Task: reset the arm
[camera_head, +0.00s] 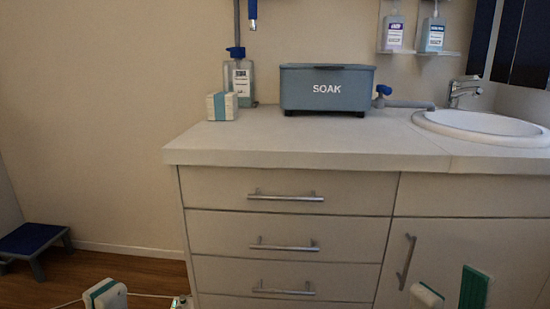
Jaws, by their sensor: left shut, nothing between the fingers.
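My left gripper (105,294) shows at the bottom left edge as a white and green fingertip block. It is shut and holds nothing. My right gripper (450,290) shows at the bottom right, with a white fingertip and a green pad standing apart. It is open, with nothing visible between the fingers. Most of both arms is out of the frame.
The countertop (300,145) bears a blue SOAK tub (326,90), a pump bottle (239,80), a small banded stack (222,106) and a sink (485,127) with a tap. Drawer handles (285,197) stick out. A blue step stool (35,242) stands at the left on the wooden floor.

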